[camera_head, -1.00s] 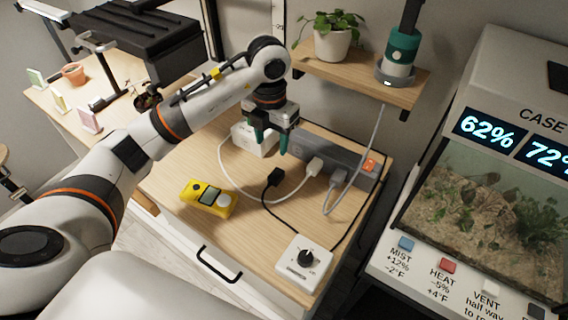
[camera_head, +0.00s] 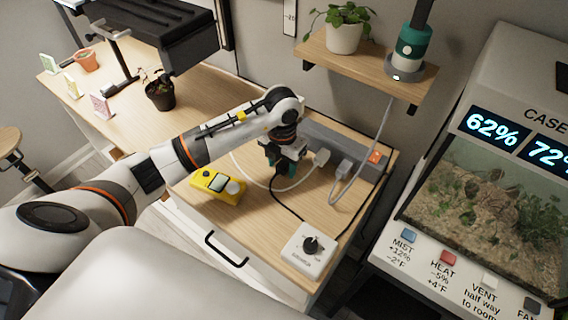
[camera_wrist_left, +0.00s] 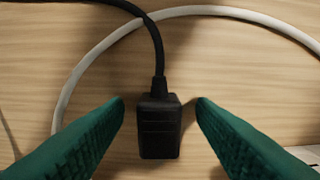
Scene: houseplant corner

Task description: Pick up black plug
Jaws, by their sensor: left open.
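The black plug (camera_wrist_left: 159,128) lies on the wooden cabinet top, its black cord (camera_wrist_left: 150,40) running up and away in the left wrist view. My left gripper (camera_wrist_left: 161,104) is open, with one green finger on each side of the plug and a visible gap on both sides. In the head view my left gripper (camera_head: 281,162) is low over the cabinet top and mostly hides the plug. The black cord in that view leads to a white box with a black dial (camera_head: 310,246). My right gripper is not in view.
A grey power strip (camera_head: 352,152) with white plugs lies behind the gripper. A white cable (camera_wrist_left: 85,65) curves around the plug. A yellow meter (camera_head: 217,186) lies to the left. A shelf (camera_head: 322,58) with a potted plant stands above, and a glass terrarium (camera_head: 490,190) is at right.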

